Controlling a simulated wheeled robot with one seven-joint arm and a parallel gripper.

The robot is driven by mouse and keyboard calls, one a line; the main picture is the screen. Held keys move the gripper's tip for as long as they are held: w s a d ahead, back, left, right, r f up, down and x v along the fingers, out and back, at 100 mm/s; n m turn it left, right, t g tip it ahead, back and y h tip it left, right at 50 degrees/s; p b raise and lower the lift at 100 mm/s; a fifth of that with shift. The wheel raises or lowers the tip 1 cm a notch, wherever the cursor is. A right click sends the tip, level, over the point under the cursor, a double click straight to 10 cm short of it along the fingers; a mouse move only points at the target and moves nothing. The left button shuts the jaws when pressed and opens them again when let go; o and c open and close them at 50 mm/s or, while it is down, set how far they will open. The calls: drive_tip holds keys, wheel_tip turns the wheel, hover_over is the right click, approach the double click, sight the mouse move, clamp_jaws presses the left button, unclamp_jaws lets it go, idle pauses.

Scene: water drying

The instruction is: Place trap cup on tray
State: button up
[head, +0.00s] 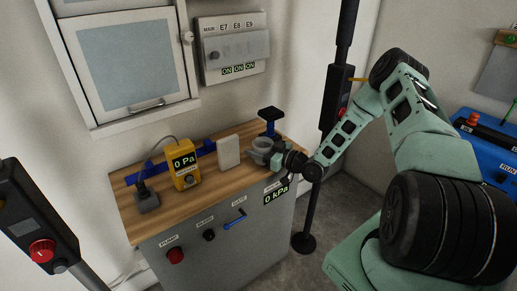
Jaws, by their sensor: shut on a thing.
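A pale grey, round cup-like piece (261,146), which looks like the trap cup, is at the right end of the wooden bench top. My gripper (276,159) is at its right side and is shut on it. The fingers are small and partly hidden by the dark wrist, and I cannot tell whether the cup touches the bench. I cannot make out a tray with certainty in this view.
The wooden bench top (213,179) holds a yellow gauge (184,163) reading 0 Pa, a pale upright block (229,152) and blue pipework (152,170). A black pole (318,190) stands right of the bench.

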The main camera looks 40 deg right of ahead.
drive_tip(key=shift+f, duration=0.2)
drive_tip(key=o, duration=0.7)
drive_tip(key=shift+r, duration=0.1)
